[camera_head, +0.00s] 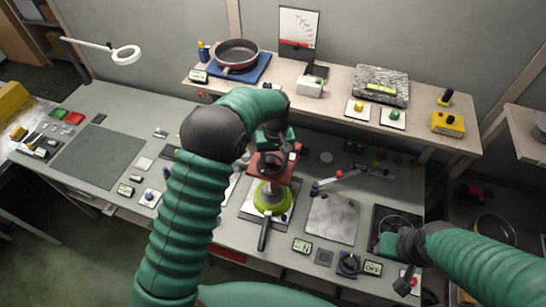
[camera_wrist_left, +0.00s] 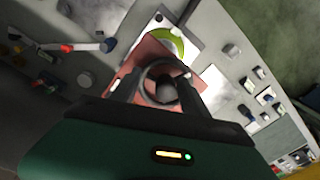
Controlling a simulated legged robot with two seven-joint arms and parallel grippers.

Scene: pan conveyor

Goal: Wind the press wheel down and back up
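The press (camera_head: 274,168) has a reddish-brown head and stands over a lime-green pan (camera_head: 270,199) with a dark handle. In the left wrist view the press head (camera_wrist_left: 128,58) and the pan's rim (camera_wrist_left: 172,44) lie beyond my fingers. A dark ring-shaped wheel (camera_wrist_left: 163,84) sits between my left gripper's spread fingers. I cannot tell whether they press on it. My left gripper (camera_head: 270,151) is directly above the press in the head view, and the arm partly hides it. My right gripper (camera_head: 396,243) is at the lower right by a black-framed station (camera_head: 381,219); its fingers are unclear.
A grey plate (camera_head: 332,219) lies right of the press. An OFF display (camera_head: 372,268) and a knob (camera_head: 348,263) are along the front. A raised shelf behind holds a red-brown pan (camera_head: 237,52), a stone slab (camera_head: 381,83) and buttons. A green mat (camera_head: 98,157) lies at left.

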